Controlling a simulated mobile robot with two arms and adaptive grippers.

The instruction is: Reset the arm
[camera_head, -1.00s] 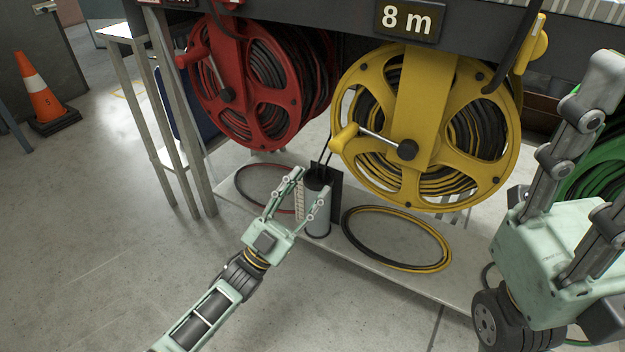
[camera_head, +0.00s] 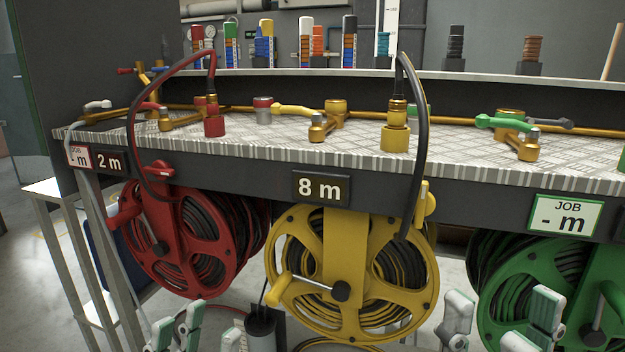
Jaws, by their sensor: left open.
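Only the upper parts of both my grippers show along the bottom edge in the head view. My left gripper (camera_head: 208,332) is open and empty in front of the red hose reel (camera_head: 190,240), left of the grey cylinder (camera_head: 261,332). My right gripper (camera_head: 501,318) has its fingers spread apart with nothing visible between them. The rest of both arms is out of view below.
A bench with a patterned metal top (camera_head: 290,150) runs above the reels, with brass pipes and valves. A red-ended hose (camera_head: 140,130) and a yellow-ended hose (camera_head: 416,150) rise above it. Signs read "2 m", "8 m" (camera_head: 320,188) and "JOB - m" (camera_head: 564,215).

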